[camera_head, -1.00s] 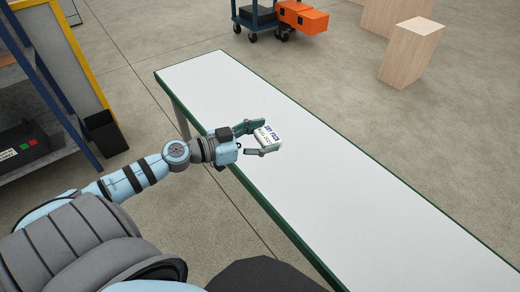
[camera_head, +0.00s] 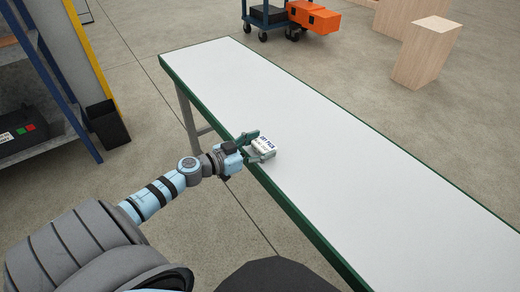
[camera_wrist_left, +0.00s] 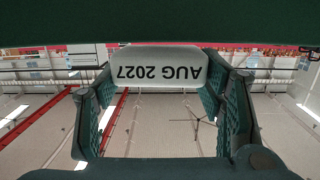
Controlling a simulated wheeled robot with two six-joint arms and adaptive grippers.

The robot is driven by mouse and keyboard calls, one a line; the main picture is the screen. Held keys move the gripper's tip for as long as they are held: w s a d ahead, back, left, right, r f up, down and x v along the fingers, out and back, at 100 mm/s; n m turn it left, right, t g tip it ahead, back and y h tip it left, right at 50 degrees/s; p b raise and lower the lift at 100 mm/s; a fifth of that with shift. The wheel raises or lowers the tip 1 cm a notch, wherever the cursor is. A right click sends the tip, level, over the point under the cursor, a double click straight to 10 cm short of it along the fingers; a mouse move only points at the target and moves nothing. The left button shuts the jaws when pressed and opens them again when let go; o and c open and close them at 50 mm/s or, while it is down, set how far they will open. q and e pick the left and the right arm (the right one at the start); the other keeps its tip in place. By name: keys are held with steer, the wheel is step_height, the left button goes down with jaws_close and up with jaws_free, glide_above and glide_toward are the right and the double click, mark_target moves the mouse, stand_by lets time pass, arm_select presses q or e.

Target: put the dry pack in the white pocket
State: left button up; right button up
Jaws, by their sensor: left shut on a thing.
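The dry pack (camera_head: 264,147) is a small white packet with dark lettering. My left gripper (camera_head: 257,146) is shut on it at the near left edge of the white table (camera_head: 330,150). In the left wrist view the dry pack (camera_wrist_left: 160,68) shows the print "AUG 2027" upside down, between the two green fingers of the left gripper (camera_wrist_left: 160,110). I see no white pocket in these views. My right gripper is not in view.
The long white table with a green edge is bare apart from the held pack. Wooden blocks (camera_head: 425,52) and a blue cart (camera_head: 265,20) with an orange box (camera_head: 313,17) stand beyond it. A blue shelf (camera_head: 50,75) and a black bin (camera_head: 106,125) are at the left.

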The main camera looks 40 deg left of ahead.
arm_select(q)
steer(key=shift+f, duration=0.45)
steer(key=o, duration=1.2)
steer(key=shift+c, duration=0.2)
